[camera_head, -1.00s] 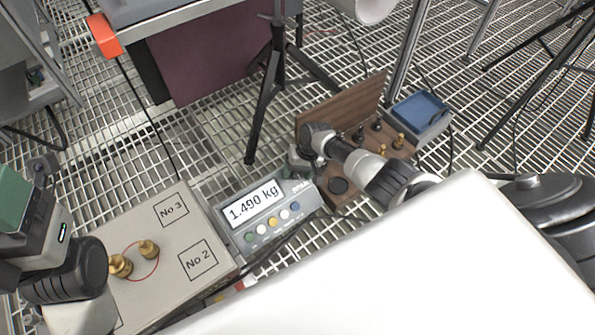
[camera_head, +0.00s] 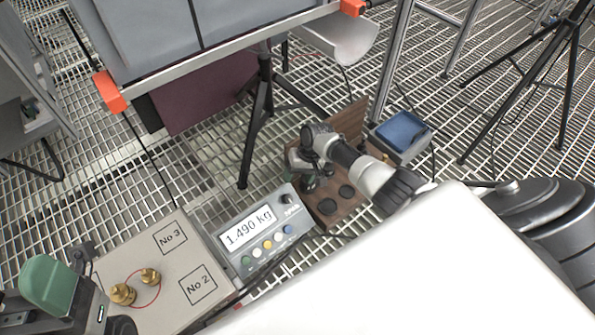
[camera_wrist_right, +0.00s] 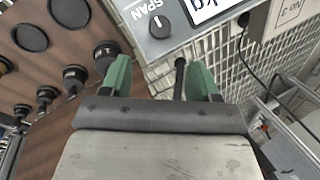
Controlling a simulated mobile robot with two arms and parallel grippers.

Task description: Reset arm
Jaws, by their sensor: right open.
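My right gripper (camera_head: 300,165) hangs over the left part of a wooden weight box (camera_head: 343,212). In the right wrist view its green fingertips (camera_wrist_right: 160,82) are apart with nothing held between them. My left gripper (camera_head: 62,292) shows at the lower left edge as a green pad on a dark body; its fingertips are not clear. Two brass weights (camera_head: 123,293) stand in a red circle on the grey weighing platform (camera_head: 170,268). The scale display (camera_head: 248,227) reads 1.490 kg.
The box's wood (camera_wrist_right: 35,75) has round dark recesses and several knobbed weights beside my right gripper. A blue-lined tray (camera_head: 402,131) stands behind the box. A black tripod (camera_head: 262,110) and a grey panel with orange corners (camera_head: 112,92) rise beyond. A white surface fills the lower right.

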